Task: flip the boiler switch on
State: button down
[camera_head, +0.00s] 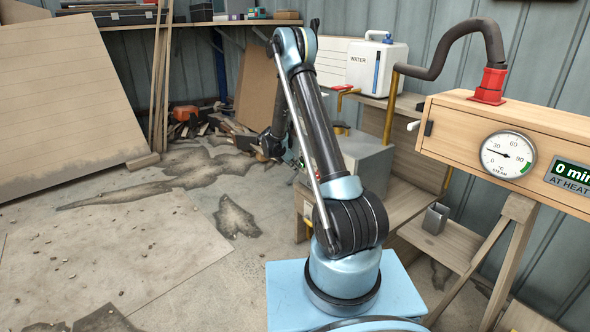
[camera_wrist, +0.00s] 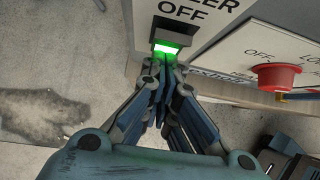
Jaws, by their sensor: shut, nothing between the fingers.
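The boiler switch (camera_wrist: 168,48) shows in the wrist view as a small dark-framed rocker with a bright green glow. It sits in a white label plate (camera_wrist: 194,14) that reads "...LER OFF", its first letters cut off. My gripper (camera_wrist: 164,68) is shut and empty, its fingertips right at the lower edge of the switch. I cannot tell whether they touch it. In the head view a grey metal box (camera_head: 365,158), probably the boiler, stands behind my arm. The switch and my fingertips are hidden there.
A red knob (camera_wrist: 277,77) on a white panel with "OFF" and "LO..." lies right of the switch. In the head view a white water container (camera_head: 376,66) stands on the shelf, and a wooden box with a dial gauge (camera_head: 508,155) is at right. Left floor is open.

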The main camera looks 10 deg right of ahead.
jog(key=shift+r, duration=0.1)
jog(key=shift+r, duration=0.75)
jog(key=shift+d, duration=0.1)
jog(key=s+a+f+v, duration=0.1)
jog(key=a+f+v, duration=0.1)
jog(key=v, duration=1.1)
jog(key=shift+a, duration=0.2)
